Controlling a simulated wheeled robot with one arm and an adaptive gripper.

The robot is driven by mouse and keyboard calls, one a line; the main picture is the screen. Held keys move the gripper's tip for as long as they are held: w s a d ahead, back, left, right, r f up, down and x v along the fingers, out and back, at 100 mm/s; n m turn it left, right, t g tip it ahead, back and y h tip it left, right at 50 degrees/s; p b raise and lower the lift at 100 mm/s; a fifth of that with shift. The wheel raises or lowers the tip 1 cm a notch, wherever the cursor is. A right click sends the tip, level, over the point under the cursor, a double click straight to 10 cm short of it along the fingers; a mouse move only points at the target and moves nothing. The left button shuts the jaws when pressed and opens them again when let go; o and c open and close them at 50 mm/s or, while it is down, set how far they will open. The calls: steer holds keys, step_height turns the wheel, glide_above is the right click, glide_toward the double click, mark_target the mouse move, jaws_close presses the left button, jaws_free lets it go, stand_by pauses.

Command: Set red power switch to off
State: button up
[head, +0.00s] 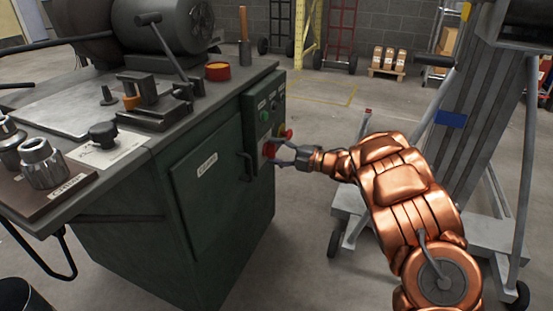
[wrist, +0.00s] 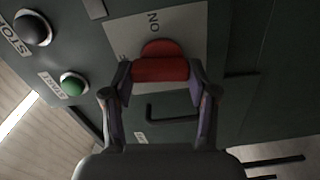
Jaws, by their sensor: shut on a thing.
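The red power switch (wrist: 160,66) is on a light label plate (wrist: 190,38) on the front of the green machine cabinet. "ON" can be read on the plate in the wrist view; the rest of the lettering is mostly covered. My gripper (wrist: 160,75) is shut on the red switch, with one finger at each side of it. In the head view the switch (head: 269,150) is partly hidden by my gripper (head: 274,152), which reaches it from the right. I cannot tell the switch's exact setting.
A green START button (wrist: 73,84) and a dark STOP button (wrist: 32,28) sit beside the switch. A cabinet handle (head: 246,166) is just left of it. A grey wheeled lift (head: 470,130) stands on the right. Open floor lies behind my arm.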

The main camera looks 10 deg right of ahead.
steer(key=shift+s+a+f+n+b, duration=0.1)
steer(key=shift+f+n+b, duration=0.1)
steer(key=shift+n+b, duration=0.5)
steer(key=shift+r+n, duration=0.1)
steer(key=shift+n, duration=0.2)
steer(key=o, duration=1.2)
steer(key=shift+c, duration=0.2)
steer(key=shift+s+d, duration=0.2)
steer(key=shift+d, duration=0.25)
steer(key=v, duration=1.1)
